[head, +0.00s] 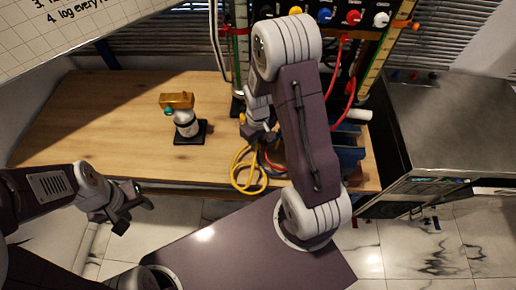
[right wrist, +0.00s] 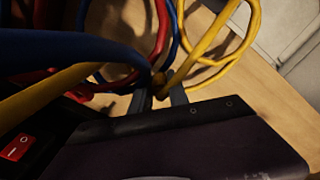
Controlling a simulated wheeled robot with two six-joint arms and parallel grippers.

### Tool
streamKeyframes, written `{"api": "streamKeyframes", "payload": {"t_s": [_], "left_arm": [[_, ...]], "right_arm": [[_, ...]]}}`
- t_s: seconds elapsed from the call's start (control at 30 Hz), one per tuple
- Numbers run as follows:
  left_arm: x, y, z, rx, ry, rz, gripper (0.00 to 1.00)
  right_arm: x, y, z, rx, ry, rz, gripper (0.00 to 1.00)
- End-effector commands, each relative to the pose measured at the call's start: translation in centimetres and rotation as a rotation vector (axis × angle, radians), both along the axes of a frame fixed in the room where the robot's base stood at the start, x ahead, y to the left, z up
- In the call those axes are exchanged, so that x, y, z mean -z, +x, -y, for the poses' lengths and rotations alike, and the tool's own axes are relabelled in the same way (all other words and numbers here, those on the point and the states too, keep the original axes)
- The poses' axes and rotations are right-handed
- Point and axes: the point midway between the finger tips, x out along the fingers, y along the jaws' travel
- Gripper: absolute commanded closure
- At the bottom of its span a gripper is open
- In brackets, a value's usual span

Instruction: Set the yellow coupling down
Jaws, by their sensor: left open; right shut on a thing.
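My right gripper (head: 257,133) is low over the wooden bench, in front of the gauge rig. In the right wrist view its two fingers (right wrist: 159,94) are shut on a small yellow piece, which looks like the yellow coupling (right wrist: 158,80). A yellow hose (right wrist: 205,45) runs up from it and loops. In the head view the coupling itself is hidden by the gripper, and yellow hose loops (head: 237,172) hang at the bench's front edge. I cannot tell whether the coupling touches anything below. My left gripper (head: 134,211) is open and empty, over the floor in front of the bench.
Red (right wrist: 160,25) and blue (right wrist: 110,48) hoses crowd the right gripper. A red switch (right wrist: 17,147) is close by. The bench's left part is clear.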

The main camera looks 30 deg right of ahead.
Motion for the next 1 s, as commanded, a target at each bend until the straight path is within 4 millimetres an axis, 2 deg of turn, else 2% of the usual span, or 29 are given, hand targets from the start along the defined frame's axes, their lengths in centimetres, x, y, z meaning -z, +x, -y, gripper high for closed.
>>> {"api": "streamKeyframes", "payload": {"t_s": [0.07,0.2,0.3,0.67,0.7,0.77,1.0], "left_arm": [[0.0,0.0,0.0,0.000,0.000,0.000,0.53],[0.1,0.0,0.0,0.000,0.000,0.000,0.53],[0.1,0.0,0.0,0.000,0.000,0.000,0.53],[0.4,0.0,0.0,0.000,0.000,0.000,0.53],[0.4,0.0,0.0,0.000,0.000,0.000,0.53],[0.3,0.0,0.0,0.000,0.000,0.000,0.53],[0.3,0.0,0.0,0.000,0.000,0.000,0.53]], "right_arm": [[0.4,-0.1,0.0,0.000,0.001,-0.002,1.00],[3.0,-0.1,0.0,0.000,0.001,-0.004,1.00],[3.9,-0.1,0.0,0.000,0.001,-0.001,1.00],[4.4,0.0,0.0,0.000,0.000,0.000,1.00],[4.4,0.0,0.0,-0.001,0.000,0.000,0.74],[4.3,0.0,0.0,0.000,0.000,0.000,0.57],[4.3,-0.1,0.0,-0.001,0.000,0.000,0.57]]}}
